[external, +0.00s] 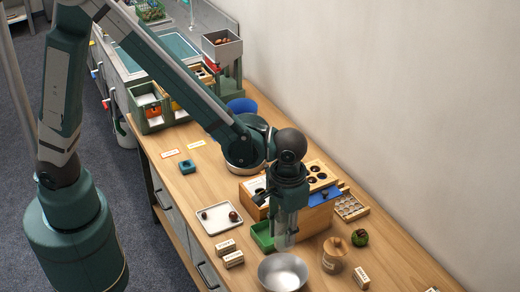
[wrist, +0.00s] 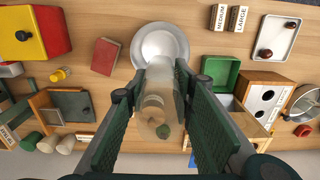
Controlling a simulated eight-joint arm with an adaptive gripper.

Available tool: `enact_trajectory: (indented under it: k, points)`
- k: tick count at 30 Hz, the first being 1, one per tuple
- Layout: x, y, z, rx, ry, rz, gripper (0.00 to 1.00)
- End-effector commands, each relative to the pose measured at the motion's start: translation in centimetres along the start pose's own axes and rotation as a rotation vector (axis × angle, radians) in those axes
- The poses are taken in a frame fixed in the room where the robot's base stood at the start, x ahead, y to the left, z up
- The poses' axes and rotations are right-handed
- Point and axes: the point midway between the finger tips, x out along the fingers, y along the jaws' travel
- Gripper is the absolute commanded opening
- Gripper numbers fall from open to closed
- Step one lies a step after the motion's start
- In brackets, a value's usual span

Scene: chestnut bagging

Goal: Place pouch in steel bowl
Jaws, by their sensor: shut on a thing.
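The clear, see-through pouch (wrist: 158,105) is between the two green finger pads of my gripper (wrist: 162,92) in the wrist view. My gripper is shut on it. Brownish shapes show in or through the pouch; I cannot tell which. In the external view the pouch (external: 285,239) hangs below my gripper (external: 289,212), which points down. The round steel bowl (external: 283,273) stands on the table just in front of the pouch, cut slightly by the lower picture edge. In the wrist view the bowl (wrist: 160,42) is beyond the fingertips, its near rim partly covered by the pouch.
A green open tray (external: 263,237) is close beside the pouch, against a wooden box (external: 305,217). Small label blocks (external: 230,257) lie left of the bowl. A corked jar (external: 334,255) stands right of it. A white tray (external: 219,217) holds two chestnuts.

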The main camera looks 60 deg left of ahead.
Motion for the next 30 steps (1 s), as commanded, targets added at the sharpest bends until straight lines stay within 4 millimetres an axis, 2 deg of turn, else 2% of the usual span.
enact_trajectory:
  k: [3,9,30]
  points:
    - [1.7,0.0,0.0,0.0,0.0,0.0,0.14]
    - [3.2,0.0,0.0,0.0,0.0,0.0,0.14]
    - [4.0,0.0,0.0,0.0,0.0,0.0,0.14]
